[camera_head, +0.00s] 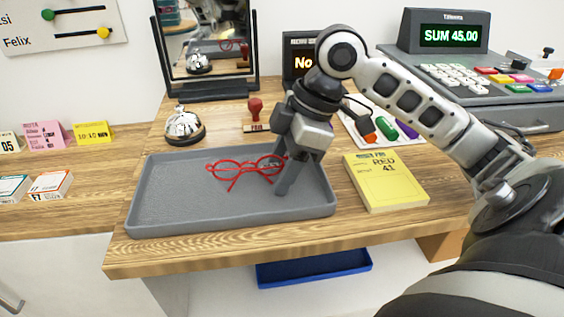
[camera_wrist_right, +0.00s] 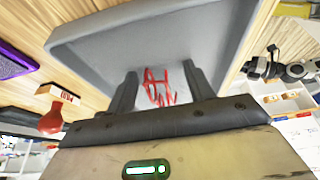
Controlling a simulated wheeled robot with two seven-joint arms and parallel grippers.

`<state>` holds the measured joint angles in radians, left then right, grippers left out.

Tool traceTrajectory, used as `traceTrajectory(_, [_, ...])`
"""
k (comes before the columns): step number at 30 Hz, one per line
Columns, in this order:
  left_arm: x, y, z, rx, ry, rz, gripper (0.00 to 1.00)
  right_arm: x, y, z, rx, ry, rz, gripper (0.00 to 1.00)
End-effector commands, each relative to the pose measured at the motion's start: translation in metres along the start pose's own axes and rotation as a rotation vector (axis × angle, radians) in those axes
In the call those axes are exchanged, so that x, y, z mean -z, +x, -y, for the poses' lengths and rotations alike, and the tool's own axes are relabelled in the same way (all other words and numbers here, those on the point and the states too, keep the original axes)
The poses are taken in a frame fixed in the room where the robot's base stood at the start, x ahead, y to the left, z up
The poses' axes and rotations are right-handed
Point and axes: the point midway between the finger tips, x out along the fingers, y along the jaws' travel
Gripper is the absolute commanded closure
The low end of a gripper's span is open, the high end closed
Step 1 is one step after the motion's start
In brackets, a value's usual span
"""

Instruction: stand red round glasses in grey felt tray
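The red round glasses (camera_head: 238,165) are over the grey felt tray (camera_head: 165,203), right of its middle, and seem to rest on its floor, legs toward me. The glasses also show in the right wrist view (camera_wrist_right: 158,88), between and beyond the fingertips. My right gripper (camera_head: 281,178) reaches down over the tray beside the right lens. Its fingers (camera_wrist_right: 162,88) stand well apart, and I see no contact with the glasses. Part of the right lens is close to or behind a finger. My left gripper is not in view.
A silver bell (camera_head: 184,126) and a red-handled stamp (camera_head: 255,112) stand behind the tray. A mirror (camera_head: 206,45) rises at the back. A yellow book (camera_head: 385,182) lies to the right, with a cash register (camera_head: 480,85) beyond. The tray's left half is empty.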

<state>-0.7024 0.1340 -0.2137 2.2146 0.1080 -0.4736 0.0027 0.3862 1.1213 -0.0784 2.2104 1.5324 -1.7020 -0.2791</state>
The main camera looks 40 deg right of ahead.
Motion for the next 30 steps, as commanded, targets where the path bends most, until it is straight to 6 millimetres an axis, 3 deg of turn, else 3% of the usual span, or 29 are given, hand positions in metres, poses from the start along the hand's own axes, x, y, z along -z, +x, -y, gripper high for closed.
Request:
traceTrajectory(11, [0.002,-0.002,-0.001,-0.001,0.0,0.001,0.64,0.001,-0.01,-0.001,-0.003,0.001,0.0,0.48])
traceTrajectory(24, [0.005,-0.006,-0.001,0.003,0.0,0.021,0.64,0.002,-0.098,-0.001,-0.004,0.002,0.0,0.48])
traceTrajectory(30, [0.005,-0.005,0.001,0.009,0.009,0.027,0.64,0.001,-0.12,-0.001,-0.002,0.001,0.0,0.48])
